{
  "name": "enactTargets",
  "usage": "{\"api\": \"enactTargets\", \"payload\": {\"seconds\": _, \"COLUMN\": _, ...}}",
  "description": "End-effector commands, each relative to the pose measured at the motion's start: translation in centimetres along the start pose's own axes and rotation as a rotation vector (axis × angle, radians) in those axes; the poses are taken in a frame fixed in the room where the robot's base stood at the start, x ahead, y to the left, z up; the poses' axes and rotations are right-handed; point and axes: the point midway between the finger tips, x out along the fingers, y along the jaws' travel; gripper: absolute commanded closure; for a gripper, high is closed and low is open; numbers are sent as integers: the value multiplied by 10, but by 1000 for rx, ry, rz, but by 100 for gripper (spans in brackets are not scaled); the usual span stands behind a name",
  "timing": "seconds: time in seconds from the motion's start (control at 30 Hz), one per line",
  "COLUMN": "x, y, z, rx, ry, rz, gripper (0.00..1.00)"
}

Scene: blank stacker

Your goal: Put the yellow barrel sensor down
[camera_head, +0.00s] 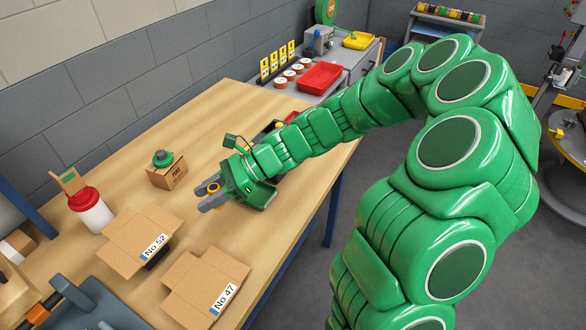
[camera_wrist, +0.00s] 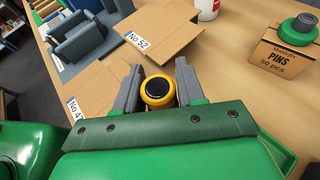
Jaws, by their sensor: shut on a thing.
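The yellow barrel sensor (camera_wrist: 158,92) is a short yellow cylinder with a dark round end. In the wrist view it sits between the two grey fingers of my gripper (camera_wrist: 158,88), which is shut on it. In the head view my gripper (camera_head: 208,195) is over the wooden table, and only a small bit of the yellow sensor (camera_head: 214,188) shows between the fingers. I cannot tell whether the sensor touches the table.
The wooden table (camera_head: 190,129) is clear toward the back.

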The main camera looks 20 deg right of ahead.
Motion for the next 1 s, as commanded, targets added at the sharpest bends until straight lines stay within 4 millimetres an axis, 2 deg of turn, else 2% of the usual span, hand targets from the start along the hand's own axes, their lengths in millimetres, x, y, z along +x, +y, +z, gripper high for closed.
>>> {"api": "enactTargets", "payload": {"seconds": 0.17, "x": -25, "y": -8, "z": -7, "rx": 25, "ry": -1, "rz": -65, "gripper": 93}}
{"api": "enactTargets", "payload": {"seconds": 0.5, "x": -90, "y": -23, "z": -25, "rx": 93, "ry": -1, "rz": -237, "gripper": 93}}
{"api": "enactTargets", "payload": {"seconds": 1.0, "x": -188, "y": -24, "z": -53, "rx": 194, "ry": 0, "rz": -485, "gripper": 93}}
